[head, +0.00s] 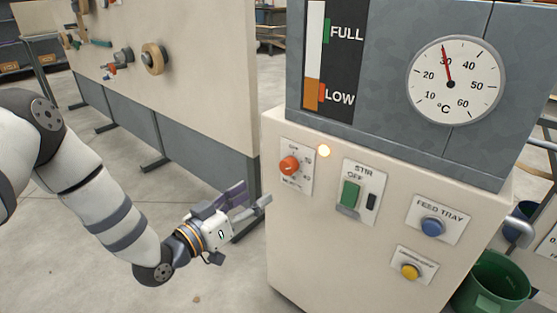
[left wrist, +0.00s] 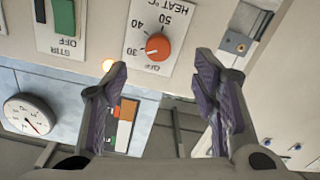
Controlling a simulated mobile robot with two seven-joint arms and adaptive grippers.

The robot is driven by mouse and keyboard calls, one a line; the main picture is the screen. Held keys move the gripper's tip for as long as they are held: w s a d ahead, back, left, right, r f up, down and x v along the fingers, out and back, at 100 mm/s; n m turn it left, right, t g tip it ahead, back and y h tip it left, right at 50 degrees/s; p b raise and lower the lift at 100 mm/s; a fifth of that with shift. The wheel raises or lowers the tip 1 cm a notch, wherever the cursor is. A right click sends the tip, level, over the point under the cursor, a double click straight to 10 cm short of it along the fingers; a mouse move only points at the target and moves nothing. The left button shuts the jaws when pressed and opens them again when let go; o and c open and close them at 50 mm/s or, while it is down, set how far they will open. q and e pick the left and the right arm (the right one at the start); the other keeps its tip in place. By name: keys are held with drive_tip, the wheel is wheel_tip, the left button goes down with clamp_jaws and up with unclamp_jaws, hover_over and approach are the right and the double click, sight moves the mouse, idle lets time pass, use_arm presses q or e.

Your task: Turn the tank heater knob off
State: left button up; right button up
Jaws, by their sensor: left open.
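The tank heater knob (head: 289,166) is a round orange-red knob on a white plate (head: 305,182) on the machine's cream front. In the left wrist view, where the lettering is upside down, the knob (left wrist: 157,47) has a light mark that seems to point toward 30, not OFF. My left gripper (head: 253,197) is open and empty, below and left of the knob, apart from it. In the left wrist view its two fingertips (left wrist: 161,70) stand on either side, short of the knob. A small lamp (head: 323,151) beside the plate glows. My right gripper is not in view.
A green STIR switch (head: 350,194), blue FEED TRAY button (head: 432,226) and yellow button (head: 410,271) sit right of the knob. The dial thermometer (head: 453,80) above reads about 30. A pegboard panel (head: 200,60) stands behind left. A green bin (head: 497,285) stands at right.

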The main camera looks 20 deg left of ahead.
sight(285, 170)
use_arm(q)
drive_tip(key=x, duration=0.3)
drive_tip(key=b+x, duration=0.1)
drive_tip(key=x, duration=0.7)
drive_tip(key=shift+s+r+b, duration=0.1)
drive_tip(key=shift+r+b, duration=0.3)
drive_tip(key=shift+w+d+r, duration=0.1)
drive_tip(key=shift+w+d, duration=0.1)
drive_tip(key=shift+w, duration=0.3)
drive_tip(key=c, duration=1.2)
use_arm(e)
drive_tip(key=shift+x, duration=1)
